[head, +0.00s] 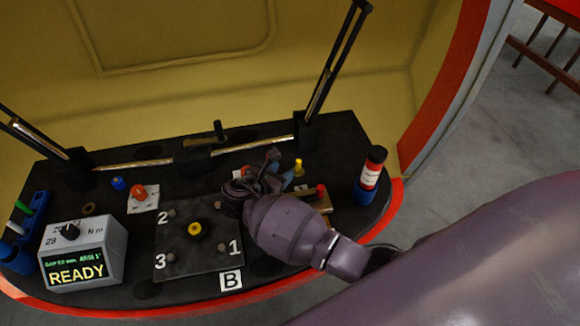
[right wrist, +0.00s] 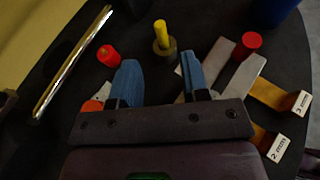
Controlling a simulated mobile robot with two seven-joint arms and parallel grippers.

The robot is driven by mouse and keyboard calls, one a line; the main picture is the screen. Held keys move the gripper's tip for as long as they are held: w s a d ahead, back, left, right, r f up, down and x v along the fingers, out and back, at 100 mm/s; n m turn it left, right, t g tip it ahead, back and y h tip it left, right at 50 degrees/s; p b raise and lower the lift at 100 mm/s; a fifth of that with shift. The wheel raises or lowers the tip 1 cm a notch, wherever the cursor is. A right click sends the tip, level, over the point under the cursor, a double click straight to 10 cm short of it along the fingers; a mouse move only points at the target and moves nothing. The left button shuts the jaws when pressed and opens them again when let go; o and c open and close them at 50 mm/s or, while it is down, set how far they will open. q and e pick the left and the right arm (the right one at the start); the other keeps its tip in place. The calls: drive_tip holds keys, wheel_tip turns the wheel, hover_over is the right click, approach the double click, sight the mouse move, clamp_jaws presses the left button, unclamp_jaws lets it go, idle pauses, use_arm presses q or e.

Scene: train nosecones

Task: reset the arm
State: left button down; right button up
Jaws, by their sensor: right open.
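My right arm reaches in from the lower right of the head view over the black table (head: 230,290). Its right gripper (head: 277,168) is above the middle-right part of the table, pointing away from me. In the right wrist view its two blue fingers (right wrist: 160,82) are spread apart with nothing held between them. A black round piece with a yellow post (right wrist: 162,40) stands beyond the fingertips. The arm partly hides the right side of the numbered plate (head: 180,250). My left gripper is in no view.
A torque box reading READY (head: 85,255) stands at the left. Flat metal strips with labelled tags (right wrist: 278,148) lie right of the fingers. Tall dark bars (head: 335,65) rise at the back.

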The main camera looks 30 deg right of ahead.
drive_tip(key=shift+s+a+r, duration=0.15)
drive_tip(key=shift+s+a, duration=0.1)
drive_tip(key=shift+a, duration=0.2)
idle(0.3)
drive_tip(key=w+a+r+m+t+y, duration=0.2)
drive_tip(key=w+a+m+t+y, duration=0.25)
drive_tip(key=a+m+y, duration=0.2)
drive_tip(key=s+d+f+m+y, duration=0.1)
drive_tip(key=s+d+m, duration=0.3)
drive_tip(key=s, duration=0.5)
drive_tip(key=s+d+f+m+y, duration=0.2)
drive_tip(key=s+m, duration=0.4)
drive_tip(key=s, duration=0.4)
drive_tip(key=s+d+f+m+y, duration=0.2)
drive_tip(key=s+d+m, duration=0.3)
drive_tip(key=s, duration=0.5)
drive_tip(key=shift+s+d+f+t, duration=0.15)
drive_tip(key=shift+d+f+t, duration=0.2)
drive_tip(key=shift+d+f, duration=0.55)
